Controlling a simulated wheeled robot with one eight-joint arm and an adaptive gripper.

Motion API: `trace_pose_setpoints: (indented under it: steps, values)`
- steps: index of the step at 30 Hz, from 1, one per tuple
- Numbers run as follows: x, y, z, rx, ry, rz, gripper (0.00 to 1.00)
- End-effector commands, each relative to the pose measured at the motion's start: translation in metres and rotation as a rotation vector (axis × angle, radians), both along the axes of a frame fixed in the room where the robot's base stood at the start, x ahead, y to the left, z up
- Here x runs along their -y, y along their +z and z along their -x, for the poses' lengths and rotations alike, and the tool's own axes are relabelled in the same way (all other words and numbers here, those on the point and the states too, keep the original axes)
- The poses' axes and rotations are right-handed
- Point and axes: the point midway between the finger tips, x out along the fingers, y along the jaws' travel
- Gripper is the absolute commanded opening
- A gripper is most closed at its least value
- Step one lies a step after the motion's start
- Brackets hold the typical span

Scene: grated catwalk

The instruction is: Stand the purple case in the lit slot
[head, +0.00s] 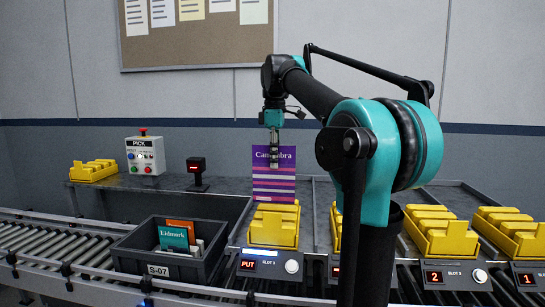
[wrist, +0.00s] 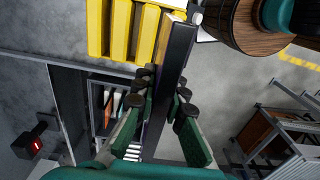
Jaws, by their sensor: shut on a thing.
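The purple case (head: 273,185), with pale and pink stripes, hangs upright from my gripper (head: 272,148), which is shut on its top part. The lit slot is a yellow ribbed rack (head: 272,228) with a blue-white strip and a panel (head: 262,264) reading PUT. The case is in line with this rack, its lower edge at the rack's back top edge; I cannot tell whether it touches. In the wrist view, the green fingers of my gripper (wrist: 163,85) flank the case's thin dark edge (wrist: 178,50), with the yellow rack (wrist: 125,30) beside its far end.
Left of the lit slot, a dark crate (head: 158,270) marked S-07 holds a teal case (head: 173,237) and an orange one. More yellow racks (head: 440,232) stand to the right. A PICK button box (head: 145,155) and a small red display (head: 196,166) stand behind. My arm hides part of the neighbouring slot.

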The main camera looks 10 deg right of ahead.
Motion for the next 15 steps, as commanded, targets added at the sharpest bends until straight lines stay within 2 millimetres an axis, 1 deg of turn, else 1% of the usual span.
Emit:
trace_pose_setpoints:
  steps: [4,15]
  values:
    - [0.000,-0.007,0.000,0.000,0.000,0.000,0.00]
    - [0.000,-0.039,0.000,0.000,0.000,0.000,0.00]
